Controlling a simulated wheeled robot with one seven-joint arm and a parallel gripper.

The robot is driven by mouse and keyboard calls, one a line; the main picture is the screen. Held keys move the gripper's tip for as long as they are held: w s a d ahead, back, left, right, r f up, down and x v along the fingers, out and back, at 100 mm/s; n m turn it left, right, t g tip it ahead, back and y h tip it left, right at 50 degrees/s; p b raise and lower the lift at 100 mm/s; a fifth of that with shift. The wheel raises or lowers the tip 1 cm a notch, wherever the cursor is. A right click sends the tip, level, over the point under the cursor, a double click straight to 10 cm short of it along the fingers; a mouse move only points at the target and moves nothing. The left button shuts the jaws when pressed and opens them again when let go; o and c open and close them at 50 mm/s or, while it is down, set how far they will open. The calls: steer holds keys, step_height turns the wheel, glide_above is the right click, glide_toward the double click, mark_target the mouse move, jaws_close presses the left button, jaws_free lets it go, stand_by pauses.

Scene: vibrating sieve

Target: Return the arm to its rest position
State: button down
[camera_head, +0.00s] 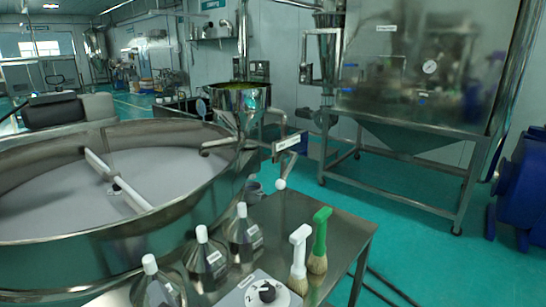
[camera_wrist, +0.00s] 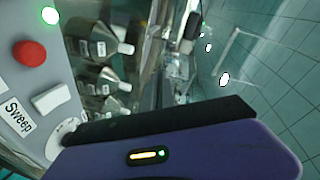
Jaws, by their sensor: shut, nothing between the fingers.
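In the wrist view, my gripper (camera_wrist: 160,122) fills the bottom, with a dark bar across the front of its purple housing. It is shut, and nothing shows held in it. Its separate fingertips cannot be made out. The picture there is turned sideways. My gripper is not clearly seen in the head view.
A large round sieve (camera_head: 200,190) fills the left. A metal table (camera_head: 335,225) holds several bottles (camera_head: 206,262), a white-handled brush (camera_head: 299,258), a green-handled brush (camera_head: 320,240) and a black knob (camera_head: 267,291). A steel cabinet (camera_head: 420,70) stands behind.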

steer(key=s+d+f+n+t+h, duration=0.1)
steer(key=s+d+f+n+t, duration=0.3)
steer(key=d, duration=0.7)
steer(key=s+d+f+n, duration=0.3)
steer(key=d+n, duration=0.2)
steer(key=d, duration=0.5)
steer(key=s+d+f+m+h, duration=0.1)
steer(key=s+d+f+h, duration=0.2)
steer(key=s+d, duration=0.2)
steer(key=s+d+f+m+g+h+b, duration=0.1)
steer(key=s+d+f+h, duration=0.2)
steer(key=s+d, duration=0.3)
steer(key=s+d+f+m+h+b, duration=0.1)
steer(key=s+d+f+m+h, duration=0.1)
steer(key=s, duration=1)
steer(key=d+f+h, duration=0.1)
steer(key=d+f, duration=0.1)
steer(key=d, duration=0.1)
steer(key=shift+d+f+g, duration=0.2)
steer(key=shift+f+g, duration=0.1)
steer(key=shift+f, duration=0.05)
